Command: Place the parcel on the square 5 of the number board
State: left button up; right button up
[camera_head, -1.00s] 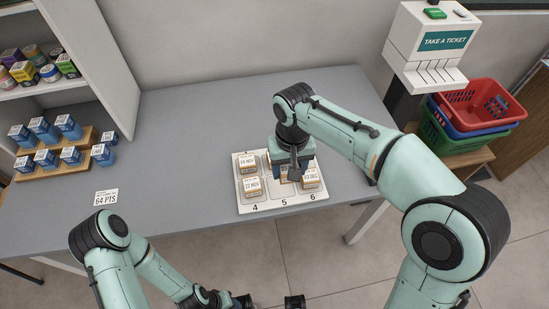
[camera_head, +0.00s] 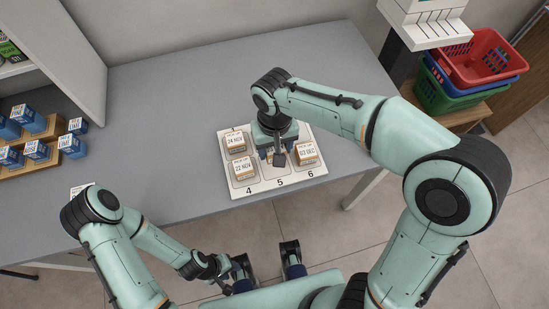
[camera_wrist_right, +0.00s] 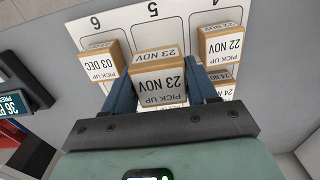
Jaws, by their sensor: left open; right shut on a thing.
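The white number board (camera_head: 262,187) lies on the grey counter, with 4, 5 and 6 along its near edge. My right gripper (camera_head: 279,152) is over the column of square 5, pointing down. It is shut on the parcel, a small brown box labelled 23 NOV (camera_wrist_right: 158,88), which shows between the fingers in the right wrist view, just behind the printed 5 (camera_wrist_right: 153,10). The gripper mostly hides this parcel in the head view; I cannot tell whether it touches the board. My left gripper (camera_head: 265,266) is open and empty in front of the counter.
Similar boxes stand close by on the board: 22 NOV (camera_head: 243,170) on square 4, 24 NOV (camera_head: 235,142) behind it, and 03 DEC (camera_head: 305,152) on square 6. Blue boxes (camera_head: 37,150) stand on a wooden stand at left. Coloured baskets (camera_head: 470,62) are at right.

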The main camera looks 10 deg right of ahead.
jog(key=shift+f+b, duration=0.5)
jog(key=shift+f, duration=2.65)
jog(key=shift+f, duration=0.15)
jog(key=o, duration=1.1)
notch_tip(320, 180, up, 12)
jog(key=shift+r+p, duration=0.2)
jog(key=shift+p, duration=0.95)
